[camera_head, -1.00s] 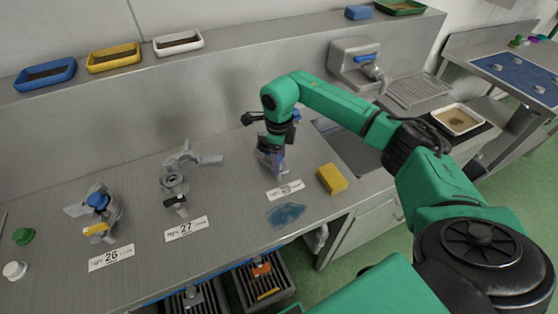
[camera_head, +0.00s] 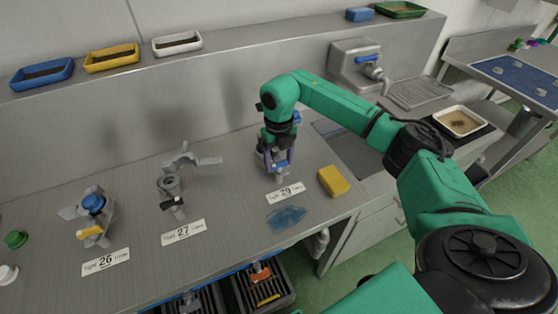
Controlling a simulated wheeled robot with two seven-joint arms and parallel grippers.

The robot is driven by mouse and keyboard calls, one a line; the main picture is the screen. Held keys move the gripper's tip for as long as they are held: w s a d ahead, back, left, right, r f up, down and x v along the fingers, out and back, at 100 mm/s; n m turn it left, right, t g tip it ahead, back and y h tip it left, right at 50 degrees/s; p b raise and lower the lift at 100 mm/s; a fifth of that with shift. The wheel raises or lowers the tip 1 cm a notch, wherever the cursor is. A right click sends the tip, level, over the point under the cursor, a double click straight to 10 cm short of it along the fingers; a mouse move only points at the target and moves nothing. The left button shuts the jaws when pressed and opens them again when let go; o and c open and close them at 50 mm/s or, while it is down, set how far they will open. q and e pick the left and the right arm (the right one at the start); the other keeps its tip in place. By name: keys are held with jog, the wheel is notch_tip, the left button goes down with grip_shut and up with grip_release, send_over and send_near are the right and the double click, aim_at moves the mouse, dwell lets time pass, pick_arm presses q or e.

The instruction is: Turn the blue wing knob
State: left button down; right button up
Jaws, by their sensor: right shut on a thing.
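My right gripper (camera_head: 277,163) points down over the fitting behind the label 29 (camera_head: 285,192). It is shut on the blue wing knob (camera_head: 281,164) there, of which only small blue parts show between and beside the fingers. The gripper hides most of that fitting, so the angle of the wings cannot be told. My left gripper is not in view.
To the left stand a grey fitting (camera_head: 174,185) behind label 27 and one with a blue cap (camera_head: 94,203) behind label 26. A yellow sponge (camera_head: 333,181) lies right of label 29. A blue smear (camera_head: 287,217) lies in front. Trays line the back ledge.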

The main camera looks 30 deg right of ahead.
aim_at(279, 162)
jog(key=shift+w+r+m, duration=0.1)
jog(key=shift+r+m, duration=0.05)
jog(key=shift+m, duration=0.25)
jog(key=o, duration=1.1)
jog(key=shift+r, duration=0.5)
notch_tip(279, 162, up, 14)
jog(key=b, duration=0.2)
jog(key=shift+f, duration=0.2)
jog(key=shift+f, duration=0.15)
